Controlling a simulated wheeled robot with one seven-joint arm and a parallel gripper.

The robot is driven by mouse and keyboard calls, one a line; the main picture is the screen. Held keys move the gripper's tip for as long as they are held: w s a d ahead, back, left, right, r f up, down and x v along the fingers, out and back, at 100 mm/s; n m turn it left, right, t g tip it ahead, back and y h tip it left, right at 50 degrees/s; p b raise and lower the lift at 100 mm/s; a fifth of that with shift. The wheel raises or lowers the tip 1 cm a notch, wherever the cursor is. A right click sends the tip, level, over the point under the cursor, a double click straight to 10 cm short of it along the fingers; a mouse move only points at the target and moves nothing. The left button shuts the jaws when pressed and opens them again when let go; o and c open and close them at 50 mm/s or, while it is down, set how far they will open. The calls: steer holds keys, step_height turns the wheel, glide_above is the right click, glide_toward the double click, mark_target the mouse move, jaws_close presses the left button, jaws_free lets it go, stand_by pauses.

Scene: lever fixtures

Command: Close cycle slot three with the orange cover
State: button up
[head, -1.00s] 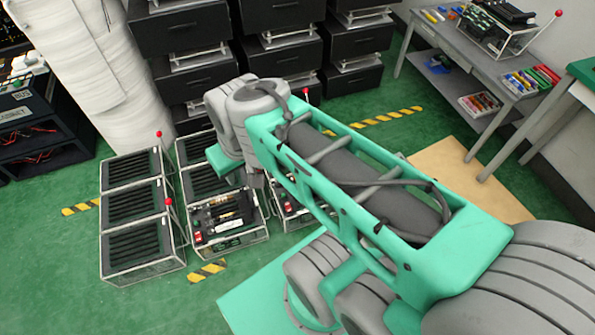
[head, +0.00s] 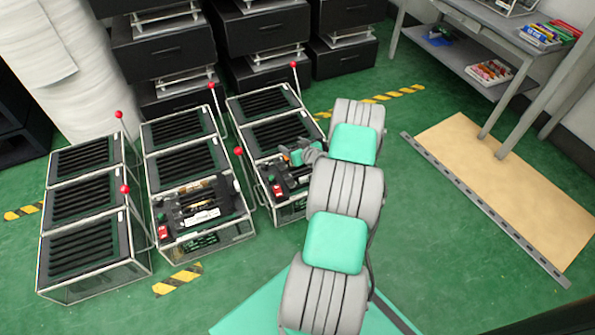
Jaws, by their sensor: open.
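Three rows of clear-sided cases stand on the floor: the left row (head: 88,203), the middle row (head: 187,158) and the right row (head: 264,103). Most tops are black slatted covers. The front case of the middle row (head: 200,207) and the front case of the right row (head: 277,189) show their inner parts and red switches. Several levers with red balls, one of them the lever between the middle and right rows (head: 238,151), stand beside the rows. My gripper (head: 293,156) is over the front part of the right row, partly hidden by my arm. I cannot make out an orange cover or slot numbers.
Black drawer units (head: 165,50) stand behind the rows. A grey table (head: 480,55) with coloured boxes stands at the back right. A tan board (head: 505,185) with a dark edge strip lies on the floor at right. Green floor between my arm and the board is clear.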

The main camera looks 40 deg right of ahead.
steer(key=shift+m+h, duration=0.6)
steer(key=shift+h, duration=0.2)
steer(key=s+d+f, duration=0.1)
steer(key=f, duration=0.1)
steer(key=s+d+f, duration=0.1)
steer(key=f, duration=0.1)
steer(key=s+d+f+b, duration=0.1)
steer(key=f, duration=0.2)
steer(key=shift+d, duration=0.2)
steer(key=shift+t, duration=0.3)
steer(key=b+x, duration=0.4)
steer(key=x, duration=0.3)
steer(key=shift+d, duration=0.2)
steer(key=shift+w, duration=0.2)
steer(key=c, duration=1.4)
